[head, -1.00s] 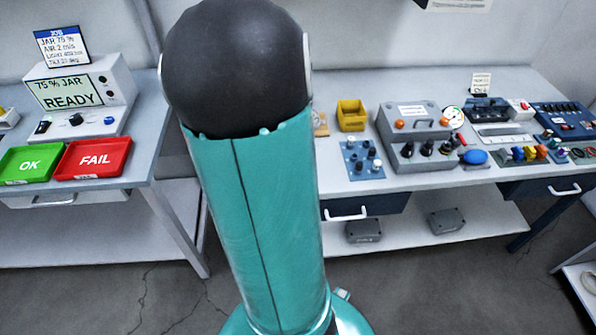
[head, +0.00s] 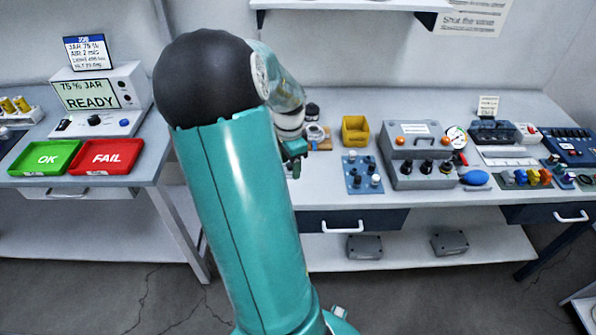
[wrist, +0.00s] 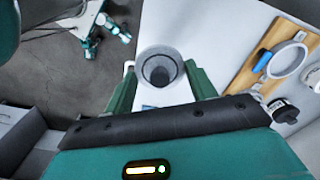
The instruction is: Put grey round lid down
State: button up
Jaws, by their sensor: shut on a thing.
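The grey round lid (wrist: 160,66) is between the two green fingers of my gripper (wrist: 160,85) in the wrist view. It shows as a grey ring with a dark middle. My gripper is shut on it, above the pale bench top. In the head view my gripper (head: 292,158) is over the left part of the right bench, partly hidden by my arm. The lid is too small and covered to make out clearly there.
A wooden board (wrist: 251,68) with a pale ring and a blue piece lies right of the lid. A black-capped item (wrist: 283,110) stands near it. On the bench (head: 345,201) are a yellow bin (head: 355,130), a blue pad (head: 362,181) and a grey valve box (head: 417,178).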

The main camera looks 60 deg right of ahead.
jog(key=d+f, duration=0.4)
jog(key=w+d+f, duration=0.1)
jog(key=d+f, duration=0.1)
jog(key=d, duration=0.1)
jog(key=shift+f, duration=1.9)
jog(key=shift+f, duration=0.2)
jog(key=o, duration=1)
jog(key=shift+c, duration=0.2)
jog(key=shift+r, duration=0.1)
notch_tip(320, 180, up, 12)
jog(key=shift+w+a+r, duration=0.1)
jog(key=shift+r, duration=0.05)
